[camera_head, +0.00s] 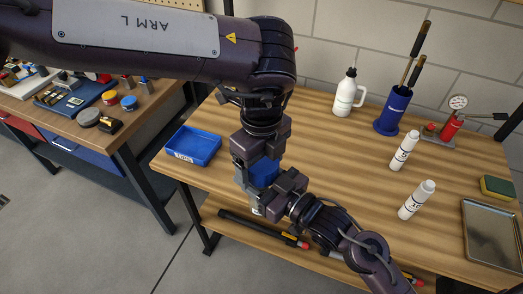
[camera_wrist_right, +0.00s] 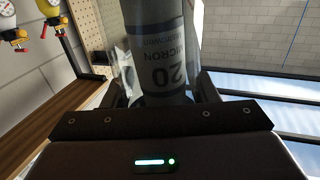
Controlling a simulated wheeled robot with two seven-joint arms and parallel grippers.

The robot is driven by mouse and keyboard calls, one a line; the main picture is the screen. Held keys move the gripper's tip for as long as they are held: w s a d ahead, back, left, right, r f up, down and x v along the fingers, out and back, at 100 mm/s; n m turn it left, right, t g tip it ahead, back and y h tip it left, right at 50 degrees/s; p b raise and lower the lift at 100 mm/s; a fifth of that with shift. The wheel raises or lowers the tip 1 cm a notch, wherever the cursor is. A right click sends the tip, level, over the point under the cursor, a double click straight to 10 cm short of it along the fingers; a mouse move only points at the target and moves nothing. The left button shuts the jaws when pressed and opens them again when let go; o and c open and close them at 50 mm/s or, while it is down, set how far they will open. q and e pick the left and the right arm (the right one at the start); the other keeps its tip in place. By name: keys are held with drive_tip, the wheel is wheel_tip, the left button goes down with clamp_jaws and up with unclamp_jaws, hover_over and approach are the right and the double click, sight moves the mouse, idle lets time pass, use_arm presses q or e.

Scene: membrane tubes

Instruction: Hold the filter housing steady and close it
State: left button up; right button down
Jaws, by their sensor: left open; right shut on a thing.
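The filter housing shows in the right wrist view as a clear-walled cylinder (camera_wrist_right: 160,60) with a grey part inside marked "20 MICRON". My right gripper (camera_wrist_right: 160,95) is shut on it from below in that view. In the head view the blue top (camera_head: 264,171) of the housing sits between my two grippers, near the table's front edge. My left gripper (camera_head: 262,160) points down at the blue top and is open, with its fingers close to it. Whether they touch it, and whether the top is seated, I cannot tell. The grippers hide most of the housing.
A blue tray (camera_head: 193,146) lies to the left. Two white labelled bottles (camera_head: 404,151) (camera_head: 417,200), a white squeeze bottle (camera_head: 348,94), a blue tool cup (camera_head: 392,110), a red gauge stand (camera_head: 450,126), a sponge (camera_head: 496,188) and a metal tray (camera_head: 492,234) stand right.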

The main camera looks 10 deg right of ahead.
use_arm(q)
drive_tip(key=shift+f, duration=0.15)
drive_tip(key=c, duration=1)
drive_tip(key=m, duration=0.6)
drive_tip(key=shift+m, duration=0.3)
drive_tip(key=o, duration=1.1)
drive_tip(key=shift+r, duration=2.35)
drive_tip(key=shift+o, duration=0.3)
